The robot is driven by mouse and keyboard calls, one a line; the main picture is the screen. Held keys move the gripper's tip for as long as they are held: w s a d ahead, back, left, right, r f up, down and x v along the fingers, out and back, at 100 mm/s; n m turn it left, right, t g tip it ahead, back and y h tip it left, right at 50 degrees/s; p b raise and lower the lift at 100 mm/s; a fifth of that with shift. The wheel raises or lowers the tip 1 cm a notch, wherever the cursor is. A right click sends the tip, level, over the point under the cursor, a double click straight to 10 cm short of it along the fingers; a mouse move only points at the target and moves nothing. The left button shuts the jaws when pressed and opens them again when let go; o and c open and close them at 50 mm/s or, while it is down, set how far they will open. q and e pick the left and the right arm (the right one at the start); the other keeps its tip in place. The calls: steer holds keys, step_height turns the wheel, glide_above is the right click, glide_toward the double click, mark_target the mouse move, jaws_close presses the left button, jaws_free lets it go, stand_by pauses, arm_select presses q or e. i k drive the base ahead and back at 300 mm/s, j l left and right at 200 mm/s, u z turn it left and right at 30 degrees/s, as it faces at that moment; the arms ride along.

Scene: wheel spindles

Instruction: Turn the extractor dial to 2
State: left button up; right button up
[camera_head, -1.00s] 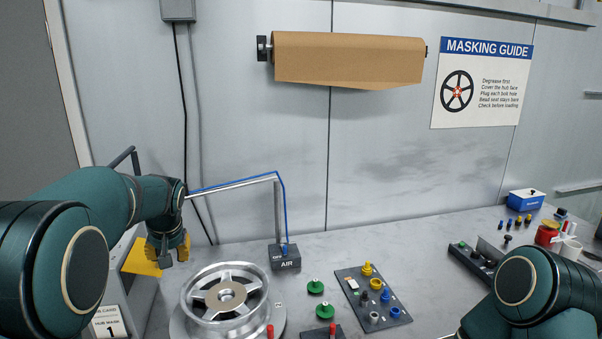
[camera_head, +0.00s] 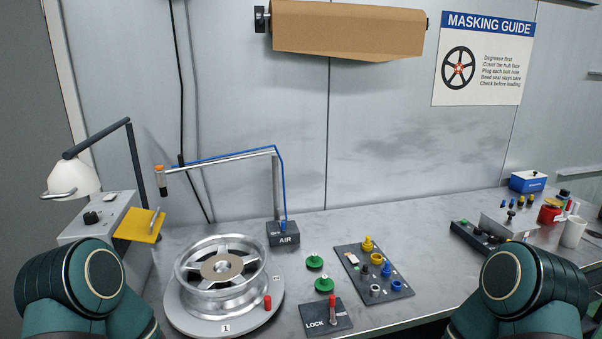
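A pale grey box (camera_head: 70,232) stands at the far left of the bench, with a black round knob (camera_head: 92,217) on its top. The knob may be the extractor dial; its markings and setting are too small to read. My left arm shows only as a dark green joint at the lower left, in front of the box's lower part. My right arm shows only as a similar joint at the lower right. Neither gripper is in view.
A lamp (camera_head: 70,178) leans over the grey box, with a yellow plate (camera_head: 140,225) beside it. A silver wheel (camera_head: 222,270) sits on a round base. An AIR box (camera_head: 284,236), a plug board (camera_head: 374,270) and a LOCK plate (camera_head: 318,317) stand rightward.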

mark_target(89, 217)
steer(key=u, duration=1.2)
